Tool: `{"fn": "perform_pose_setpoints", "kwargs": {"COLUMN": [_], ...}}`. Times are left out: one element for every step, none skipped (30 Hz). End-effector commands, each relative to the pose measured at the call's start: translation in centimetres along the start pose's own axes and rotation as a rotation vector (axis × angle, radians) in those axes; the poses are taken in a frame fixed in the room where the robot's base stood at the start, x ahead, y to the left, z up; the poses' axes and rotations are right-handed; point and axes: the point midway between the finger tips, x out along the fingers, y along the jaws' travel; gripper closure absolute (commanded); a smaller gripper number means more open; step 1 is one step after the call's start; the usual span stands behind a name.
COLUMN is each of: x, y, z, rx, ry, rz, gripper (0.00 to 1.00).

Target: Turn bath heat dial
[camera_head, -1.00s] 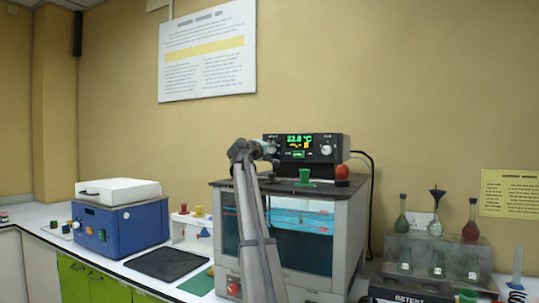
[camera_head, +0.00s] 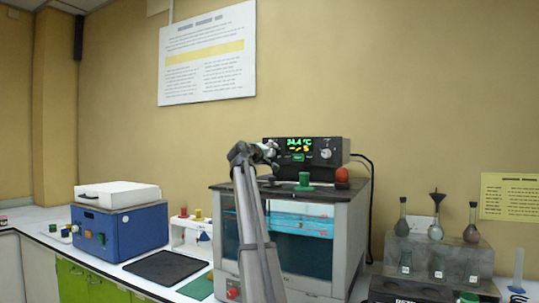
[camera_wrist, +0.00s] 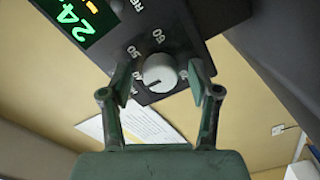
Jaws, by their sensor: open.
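The bath controller (camera_head: 340,147) is a black box on the heating bath (camera_head: 345,225), with a lit display (camera_head: 299,144) that seems to read about 24.4 °C. In the wrist view a white round dial (camera_wrist: 159,72) sits on its black panel, with numbers such as 50 and 60 around it. My gripper (camera_wrist: 161,82) is open, with one finger on each side of this dial and a visible gap at both sides. Another white knob (camera_head: 326,153) shows at the right end.
A green knob (camera_head: 304,180) and a red one (camera_head: 342,174) stand on the bath lid. A blue machine (camera_head: 120,230) and a black mat (camera_head: 165,266) are left of the bath. A flask rack (camera_head: 437,263) stands at the right. A cable runs behind the bath.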

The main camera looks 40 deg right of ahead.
Motion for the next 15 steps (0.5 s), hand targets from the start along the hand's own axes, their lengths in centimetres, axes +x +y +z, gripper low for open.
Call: {"fn": "perform_pose_setpoints", "kwargs": {"x": [-0.2,-0.3,-0.6,-0.9,-1.2,-1.7,-2.1,-2.6,-3.3,-3.9,-4.5,-5.3,-5.9,-6.5,-7.2], "y": [0.0,0.0,0.0,-0.1,-0.1,-0.1,-0.1,-0.1,0.0,-0.1,-0.1,-0.1,-0.1,-0.1,-0.1], "z": [0.0,0.0,0.0,0.0,0.1,0.1,0.1,0.1,0.2,0.2,0.1,0.1,0.2,0.2,0.2], "rx": [0.000,0.000,0.000,0.000,0.000,0.001,0.001,0.001,0.001,0.001,0.001,0.001,0.000,0.000,0.000], "ry": [0.000,0.000,0.001,0.001,0.001,0.001,0.001,0.001,0.001,0.002,0.002,0.002,0.002,0.001,0.001], "rz": [0.000,0.000,0.000,0.000,-0.001,-0.001,-0.001,-0.001,-0.001,0.000,0.000,-0.001,-0.001,0.000,0.000], "gripper": [0.38,0.38,0.38,0.38,0.38,0.38,0.38,0.38,0.38,0.38,0.38,0.38,0.38,0.38,0.38]}}
